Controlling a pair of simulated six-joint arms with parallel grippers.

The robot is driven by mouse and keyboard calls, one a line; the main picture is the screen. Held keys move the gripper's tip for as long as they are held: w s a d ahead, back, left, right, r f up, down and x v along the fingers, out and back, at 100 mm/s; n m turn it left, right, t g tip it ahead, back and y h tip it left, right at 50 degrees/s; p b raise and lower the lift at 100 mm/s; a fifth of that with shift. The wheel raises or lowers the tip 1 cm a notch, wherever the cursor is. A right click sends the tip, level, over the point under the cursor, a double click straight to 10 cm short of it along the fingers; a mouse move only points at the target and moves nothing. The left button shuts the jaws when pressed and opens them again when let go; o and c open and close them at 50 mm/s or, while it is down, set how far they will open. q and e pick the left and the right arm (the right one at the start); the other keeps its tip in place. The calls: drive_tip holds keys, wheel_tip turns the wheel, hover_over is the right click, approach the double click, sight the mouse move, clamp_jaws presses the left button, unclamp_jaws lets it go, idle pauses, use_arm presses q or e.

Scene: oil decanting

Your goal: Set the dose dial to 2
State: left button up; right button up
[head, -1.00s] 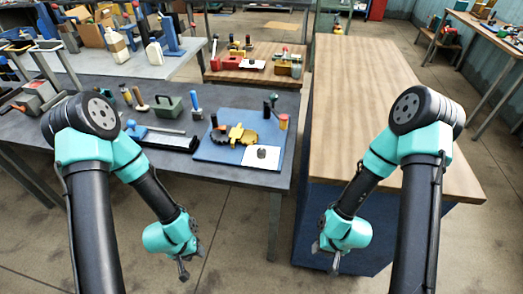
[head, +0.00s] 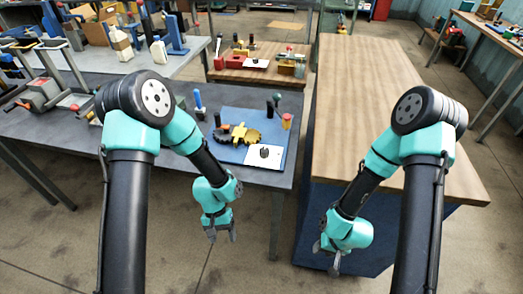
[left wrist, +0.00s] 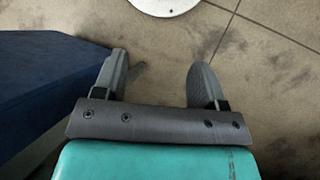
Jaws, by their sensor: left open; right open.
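The dose dial looks to be the small dark knob (head: 264,152) on a white plate (head: 276,159) at the front right of the blue mat (head: 231,152). Its marks are too small to read. My left gripper (head: 222,238) hangs beyond the front edge of the dark table, below and left of the dial, apart from it. It is open and empty, with bare floor between its fingers in the left wrist view (left wrist: 158,78). My right gripper (head: 326,258) is open and low in front of the wooden-topped bench, away from the dial.
On the mat are a yellow and dark geared part (head: 238,134) and a red-and-yellow cylinder (head: 286,121). A blue-handled tool (head: 198,104) stands left of the mat. The wooden bench top (head: 370,100) is clear. My left arm hides part of the dark table.

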sight(264, 150)
use_arm(q)
drive_tip(key=w+d+r+m+y, duration=0.1)
drive_tip(key=w+d+r, duration=0.2)
drive_tip(key=w+r, duration=0.3)
drive_tip(key=w+d+r+m+t+y, duration=0.1)
drive_tip(key=w+d+r, duration=0.3)
drive_tip(key=r, duration=0.4)
drive_tip(key=w+d+r+m+t+y, duration=0.1)
drive_tip(key=w+d+r, duration=0.3)
drive_tip(key=w+r, duration=0.3)
drive_tip(key=shift+w+d, duration=0.15)
drive_tip(key=shift+w, duration=0.15)
drive_tip(key=w+d+r+t, duration=0.3)
drive_tip(key=w+r, duration=0.4)
drive_tip(key=r, duration=0.5)
drive_tip(key=shift+w+d+r+m+t+h, duration=0.2)
drive_tip(key=shift+r+m+t+h, duration=0.1)
drive_tip(key=shift+t+h, duration=0.1)
wheel_tip(264, 150, down, 18)
drive_tip(key=shift+r, duration=0.2)
